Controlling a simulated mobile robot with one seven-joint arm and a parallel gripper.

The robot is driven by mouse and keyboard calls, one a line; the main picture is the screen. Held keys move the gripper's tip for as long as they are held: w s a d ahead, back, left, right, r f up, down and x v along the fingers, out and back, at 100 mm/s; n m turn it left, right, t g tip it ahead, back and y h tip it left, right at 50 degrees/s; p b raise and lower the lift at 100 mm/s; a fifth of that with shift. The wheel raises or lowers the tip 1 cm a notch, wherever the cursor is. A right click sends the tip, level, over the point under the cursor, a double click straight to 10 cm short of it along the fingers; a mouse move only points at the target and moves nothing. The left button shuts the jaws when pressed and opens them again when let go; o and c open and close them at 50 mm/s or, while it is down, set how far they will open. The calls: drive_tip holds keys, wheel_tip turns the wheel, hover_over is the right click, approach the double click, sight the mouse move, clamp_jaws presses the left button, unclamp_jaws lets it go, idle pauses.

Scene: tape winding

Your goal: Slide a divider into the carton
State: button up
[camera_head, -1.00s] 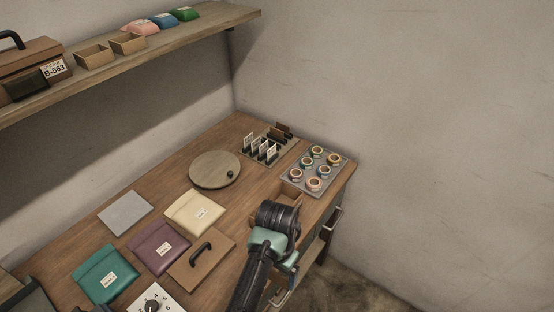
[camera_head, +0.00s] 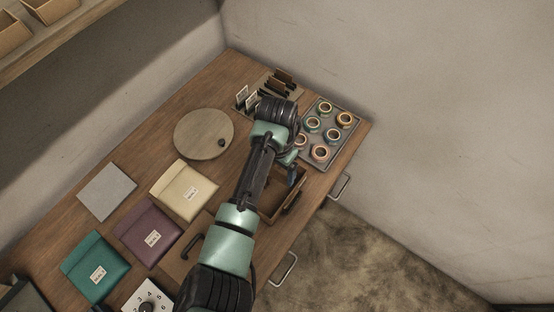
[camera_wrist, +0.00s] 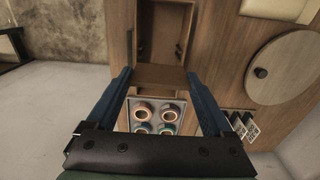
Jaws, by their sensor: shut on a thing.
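The carton (camera_head: 270,212) is an open brown box on the bench, left of the front edge; my arm partly covers it. It also shows in the wrist view (camera_wrist: 160,40), top centre, with its inside open to view. My gripper (camera_wrist: 158,76) is shut on a brown flat panel, the divider (camera_wrist: 160,77), which spans between the two blue fingers. The divider appears close to the carton's near end in the wrist view; I cannot tell whether it touches. In the head view my gripper (camera_head: 293,172) is over the carton's far end, and the divider is hidden.
A tray of tape rolls (camera_head: 348,137) lies beyond the carton, beside a rack with dark pieces and white cards (camera_head: 282,80).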

sight(277, 179)
wheel_tip(277, 179, down, 3)
drive_tip(key=b, duration=0.3)
drive_tip(key=shift+f, duration=0.1)
drive_tip(key=shift+f+b, duration=1.05)
drive_tip(key=shift+f, duration=0.6)
drive_tip(key=shift+p, duration=0.4)
drive_tip(key=o, duration=1.1)
drive_tip(key=shift+c, duration=0.2)
drive_tip(key=shift+r, duration=0.1)
